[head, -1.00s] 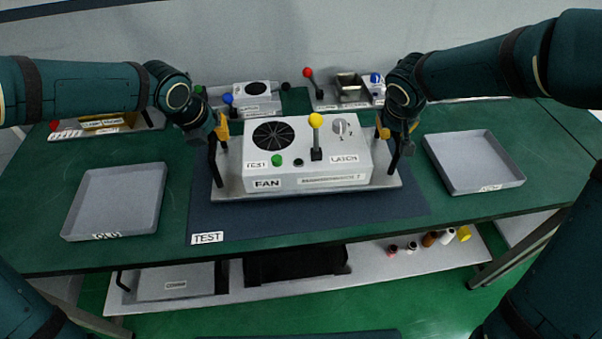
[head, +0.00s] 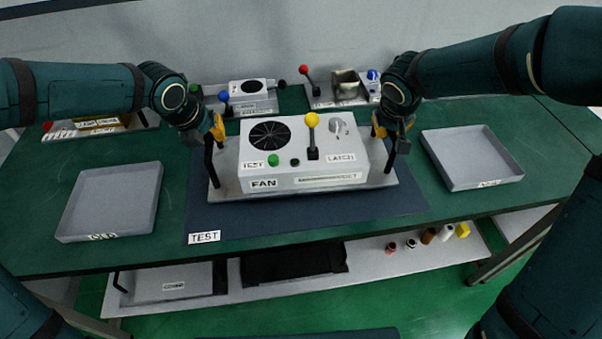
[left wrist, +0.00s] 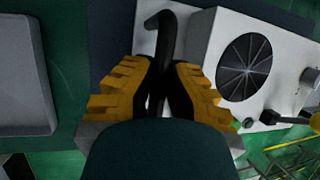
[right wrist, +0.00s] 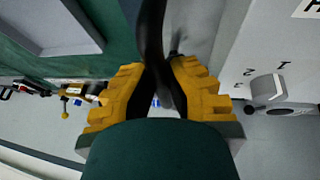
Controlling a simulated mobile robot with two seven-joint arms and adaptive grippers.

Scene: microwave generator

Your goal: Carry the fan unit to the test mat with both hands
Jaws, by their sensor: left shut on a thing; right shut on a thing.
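The fan unit (head: 310,181) is a pale grey box on a flat base plate, with a round black fan grille, a green button, a yellow-knobbed lever and a dial. It is over the dark blue test mat (head: 320,213), inside the mat's outline; I cannot tell whether its base touches the mat. My left gripper (head: 214,135) is shut on the black left handle (left wrist: 165,50). My right gripper (head: 388,130) is shut on the black right handle (right wrist: 152,35). The unit looks level. The mat's TEST label (head: 205,237) shows at its front left.
A grey tray (head: 68,226) lies to the left and another grey tray (head: 488,182) to the right. Behind stand a smaller unit with a blue-knobbed lever (head: 252,102) and one with a red-knobbed lever (head: 343,100). Several small bottles (head: 428,237) stand on the lower shelf.

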